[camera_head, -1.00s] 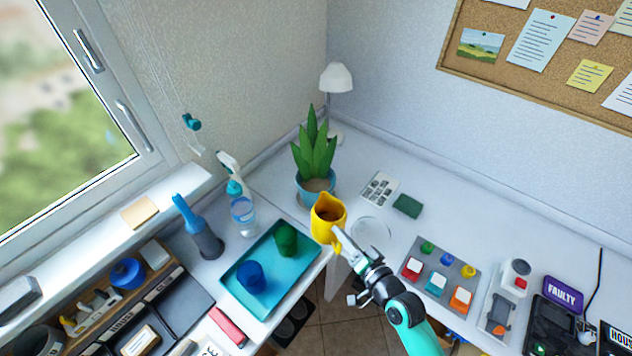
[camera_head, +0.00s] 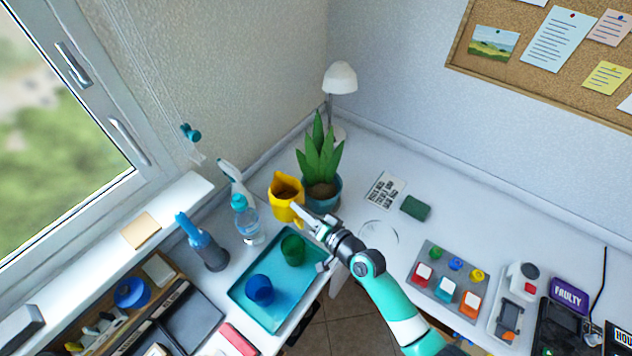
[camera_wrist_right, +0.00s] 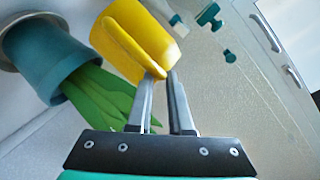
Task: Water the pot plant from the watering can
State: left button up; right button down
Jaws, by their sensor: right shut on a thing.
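The yellow watering can (camera_head: 286,204) is held by its handle in my right gripper (camera_head: 303,212), just left of the pot plant in the head view. The can also shows in the right wrist view (camera_wrist_right: 150,35), where the fingers (camera_wrist_right: 160,90) close on the end of its handle. The pot plant (camera_head: 321,160) has upright green leaves in a blue-teal pot (camera_head: 327,204) on the white desk. In the wrist view the pot (camera_wrist_right: 45,55) is at the upper left, beside the can. My left gripper is not in view.
A spray bottle (camera_head: 237,182) and a water bottle (camera_head: 246,222) stand left of the can. A white lamp (camera_head: 340,78) stands behind the plant.

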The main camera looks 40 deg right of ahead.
jog(key=shift+w+a+f+b, duration=0.1)
jog(key=shift+w+f+b, duration=0.35)
jog(key=shift+w+b, duration=0.25)
jog(key=shift+s+f+b, duration=0.1)
jog(key=shift+f+b, duration=0.45)
jog(key=shift+f, duration=0.25)
